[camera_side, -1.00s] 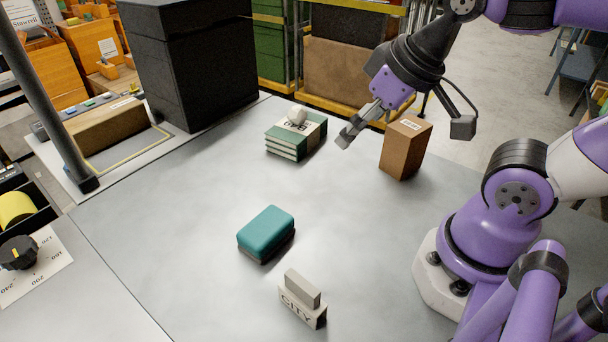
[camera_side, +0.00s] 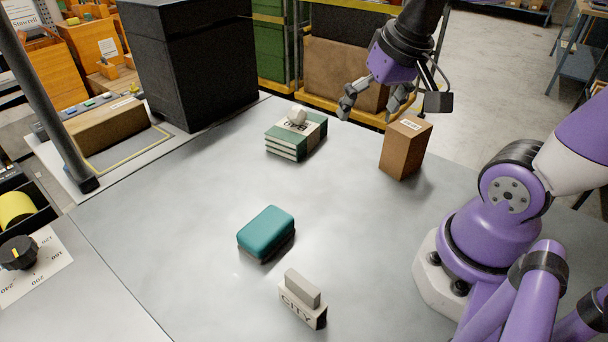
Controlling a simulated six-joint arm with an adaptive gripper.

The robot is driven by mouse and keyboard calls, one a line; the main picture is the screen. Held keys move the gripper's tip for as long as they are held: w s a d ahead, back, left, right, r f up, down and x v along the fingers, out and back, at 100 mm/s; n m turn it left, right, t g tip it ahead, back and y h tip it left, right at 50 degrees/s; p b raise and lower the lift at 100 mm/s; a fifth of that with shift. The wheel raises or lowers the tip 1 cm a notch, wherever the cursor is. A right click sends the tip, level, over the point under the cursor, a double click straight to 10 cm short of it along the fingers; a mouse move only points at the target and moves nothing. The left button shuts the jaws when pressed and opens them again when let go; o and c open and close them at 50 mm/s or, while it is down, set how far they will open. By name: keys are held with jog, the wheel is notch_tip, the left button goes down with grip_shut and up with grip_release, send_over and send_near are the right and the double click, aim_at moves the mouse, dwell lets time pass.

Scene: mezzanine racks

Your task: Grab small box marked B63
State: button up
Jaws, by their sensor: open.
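A small brown cardboard box (camera_side: 404,150) stands upright on the grey table at the back right. It has a white label on its top, with print too small to read surely. My gripper (camera_side: 368,117) is open and empty, with its fingers pointing down. In the picture it is above and to the left of the box, apart from it.
A teal case (camera_side: 266,232) and a grey CITY block (camera_side: 302,300) stand nearer the front.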

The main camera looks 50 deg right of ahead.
jog(key=d+f+m+g, duration=0.1)
jog(key=d+m+g, duration=0.1)
jog(key=d+m, duration=0.6)
jog(key=m+g, duration=0.2)
jog(key=m, duration=0.5)
send_over(411, 125)
notch_tip(411, 125, down, 2)
jog(key=shift+w+a+f+y, duration=0.1)
jog(key=shift+a+y, duration=0.05)
jog(key=shift+y, duration=0.25)
jog(key=f, duration=0.4)
jog(key=shift+d+f, duration=0.2)
jog(key=shift+f, duration=2.95)
jog(key=c, duration=1.2)
